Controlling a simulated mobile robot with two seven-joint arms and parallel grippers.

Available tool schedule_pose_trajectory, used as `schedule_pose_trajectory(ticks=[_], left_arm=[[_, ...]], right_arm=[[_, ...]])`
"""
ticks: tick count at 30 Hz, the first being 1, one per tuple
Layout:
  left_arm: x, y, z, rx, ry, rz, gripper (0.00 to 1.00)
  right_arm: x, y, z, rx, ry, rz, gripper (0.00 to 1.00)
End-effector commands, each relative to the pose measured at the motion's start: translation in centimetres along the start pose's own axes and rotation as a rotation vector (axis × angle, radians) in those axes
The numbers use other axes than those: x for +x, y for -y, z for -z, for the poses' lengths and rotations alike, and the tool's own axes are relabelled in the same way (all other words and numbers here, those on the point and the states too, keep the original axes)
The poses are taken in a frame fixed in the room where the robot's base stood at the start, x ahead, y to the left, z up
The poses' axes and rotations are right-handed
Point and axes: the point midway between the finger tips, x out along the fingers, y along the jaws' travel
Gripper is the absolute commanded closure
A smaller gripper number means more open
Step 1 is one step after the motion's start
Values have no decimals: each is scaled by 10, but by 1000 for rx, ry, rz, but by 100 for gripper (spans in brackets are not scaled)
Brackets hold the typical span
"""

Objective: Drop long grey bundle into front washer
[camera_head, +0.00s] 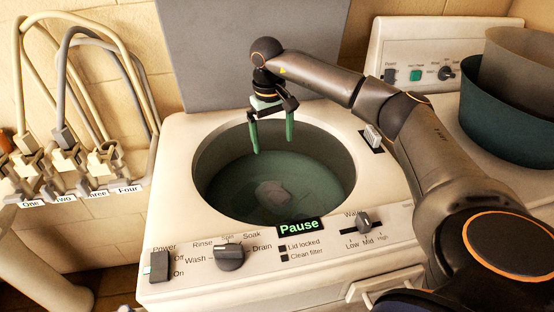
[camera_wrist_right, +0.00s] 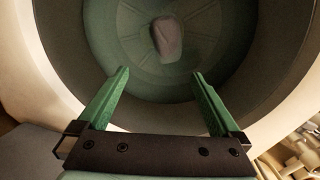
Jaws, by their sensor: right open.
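The front washer (camera_head: 190,140) stands open in the middle of the head view, its lid raised behind the round opening. A grey bundle (camera_head: 272,193) lies on the green bottom of its drum. It also shows in the right wrist view (camera_wrist_right: 167,38), longish and apart from the fingers. My right gripper (camera_head: 271,150) hangs over the back part of the drum opening, fingers down, open and empty. In the wrist view its green fingers (camera_wrist_right: 161,75) are spread wide with nothing between them. My left gripper is not in view.
The washer's front panel has a power switch (camera_head: 159,266), a dial (camera_head: 229,256), a water slider (camera_head: 363,222) and a display reading "Pause" (camera_head: 299,226). Labelled taps with hoses (camera_head: 105,155) stand at left. A second machine's panel (camera_head: 417,72) and tubs (camera_head: 500,115) are at right.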

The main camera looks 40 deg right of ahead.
Motion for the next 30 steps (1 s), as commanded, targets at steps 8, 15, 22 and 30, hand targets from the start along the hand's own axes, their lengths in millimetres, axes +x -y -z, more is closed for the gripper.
schedule_pose_trajectory(ticks=[8, 15, 22, 30], left_arm=[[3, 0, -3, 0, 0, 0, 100], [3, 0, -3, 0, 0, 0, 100], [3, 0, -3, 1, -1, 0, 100], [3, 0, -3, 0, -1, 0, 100]], right_arm=[[-58, 1, 0, -1, -3, 1, 0], [-77, 0, 0, -1, 0, 0, 0], [-78, 0, 0, -1, 1, 0, 0], [-77, 0, 0, -1, 1, 0, 0]])
